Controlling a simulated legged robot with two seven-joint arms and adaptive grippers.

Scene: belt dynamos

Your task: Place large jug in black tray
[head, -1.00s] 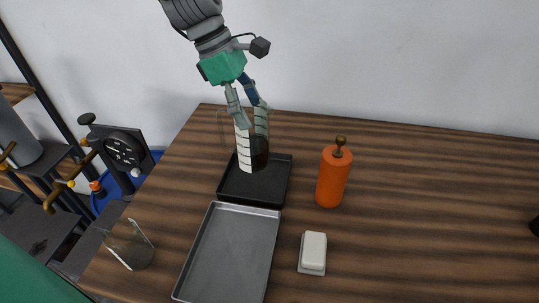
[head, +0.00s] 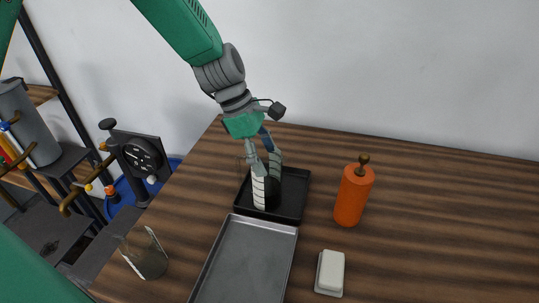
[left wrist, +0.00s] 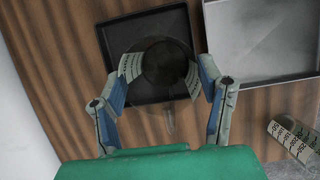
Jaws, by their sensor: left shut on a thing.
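The large jug (head: 272,190) is clear glass with white markings and something dark in it. My left gripper (head: 264,158) is shut on it, with a finger on each side. The jug is upright over the black tray (head: 298,205); I cannot tell whether its base touches the tray floor. In the left wrist view the jug (left wrist: 166,62) shows from above between the fingers, within the outline of the black tray (left wrist: 150,100). My right gripper is not in view.
A grey metal tray (head: 243,262) adjoins the black tray's near side. An orange bottle (head: 353,195) stands to the right, with a white block on a dish (head: 331,270) nearer. A smaller glass beaker (head: 147,256) stands at the left edge. The table's right side is clear.

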